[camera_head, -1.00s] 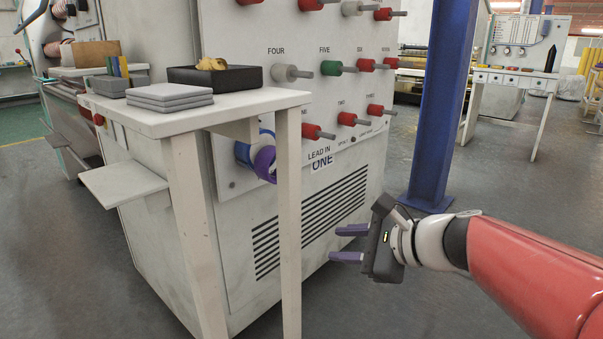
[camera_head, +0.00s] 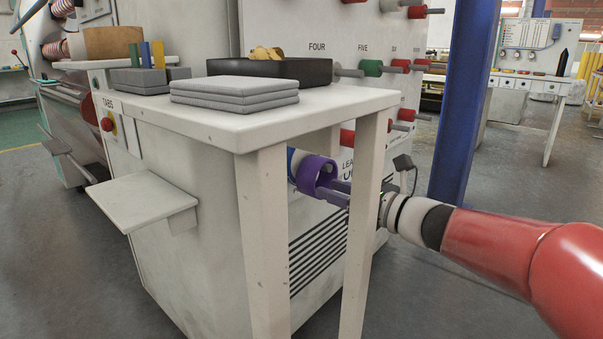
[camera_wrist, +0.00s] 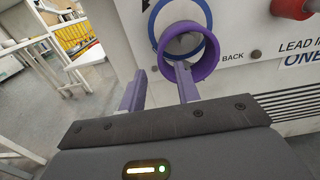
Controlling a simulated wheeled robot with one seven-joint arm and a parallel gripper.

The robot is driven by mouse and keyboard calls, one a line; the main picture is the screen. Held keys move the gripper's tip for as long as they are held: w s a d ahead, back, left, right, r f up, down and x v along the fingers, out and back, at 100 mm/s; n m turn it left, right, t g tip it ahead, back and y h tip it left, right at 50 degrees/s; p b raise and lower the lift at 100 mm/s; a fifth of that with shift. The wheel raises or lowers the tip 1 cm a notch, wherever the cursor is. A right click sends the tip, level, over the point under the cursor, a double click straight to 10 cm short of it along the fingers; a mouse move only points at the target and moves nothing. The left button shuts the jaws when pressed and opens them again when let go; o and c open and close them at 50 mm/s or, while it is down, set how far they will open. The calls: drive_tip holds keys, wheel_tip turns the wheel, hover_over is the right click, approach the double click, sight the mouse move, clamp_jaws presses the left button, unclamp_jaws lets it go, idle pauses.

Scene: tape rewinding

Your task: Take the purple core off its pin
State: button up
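The purple core (camera_head: 317,176) is a short hollow ring at the machine's low front, partly behind the white table's legs. In the wrist view the purple core (camera_wrist: 212,55) hangs around a grey pin end (camera_wrist: 183,43), with a blue ring (camera_wrist: 154,24) behind it. My gripper (camera_head: 332,192) is open, its two purple fingers reaching toward the core. In the wrist view my gripper (camera_wrist: 158,80) has one finger overlapping the core's lower rim and the other left of the core. I cannot tell whether the fingers touch it.
A white table (camera_head: 215,118) with grey slabs (camera_head: 236,90) and a black tray (camera_head: 318,72) stands close; its front right leg (camera_head: 362,240) is beside my gripper. Other coloured cores sit on pins above. A blue column (camera_head: 462,110) stands behind my arm.

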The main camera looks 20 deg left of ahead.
sight(314, 184)
drive_tip(key=x, duration=0.7)
drive_tip(key=shift+w+a, duration=0.1)
drive_tip(key=shift+a, duration=0.25)
clamp_jaws()
